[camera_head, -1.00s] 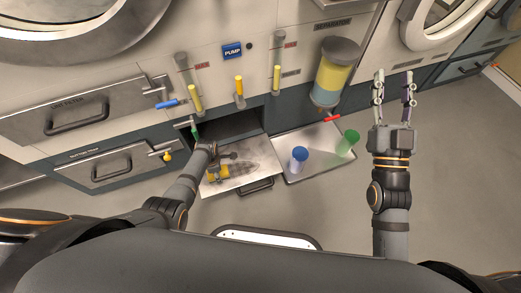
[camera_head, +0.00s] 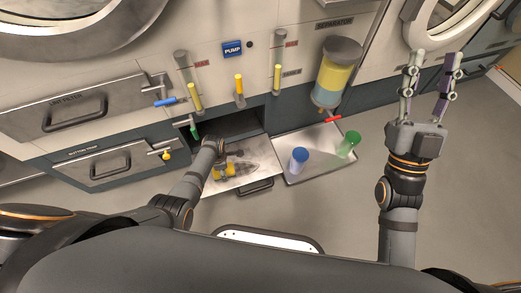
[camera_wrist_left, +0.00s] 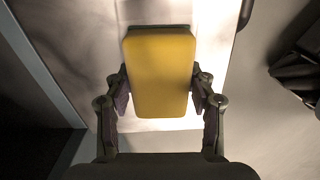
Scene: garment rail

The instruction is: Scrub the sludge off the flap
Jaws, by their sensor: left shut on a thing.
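The flap (camera_head: 254,181) is a pale metal panel folded down below a dark opening, with a handle on its front edge. A dark smear of sludge (camera_head: 246,160) lies on its upper part. My left gripper (camera_head: 225,168) is over the flap, partly hidden by its own wrist. In the left wrist view, it is shut on a yellow block-like scrubber (camera_wrist_left: 160,72), with a finger on each side. The flap's pale surface (camera_wrist_left: 207,45) shows behind the scrubber, with faint grey staining at the left. My right gripper (camera_head: 430,72) is open and empty, raised at the right.
A tray (camera_head: 309,171) to the right of the flap holds a blue cup (camera_head: 299,160) and a green cup (camera_head: 349,144). A separator tank (camera_head: 336,75) with a red valve (camera_head: 327,118) hangs above it. Valve handles, including a green one (camera_head: 194,132), sit near the left arm.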

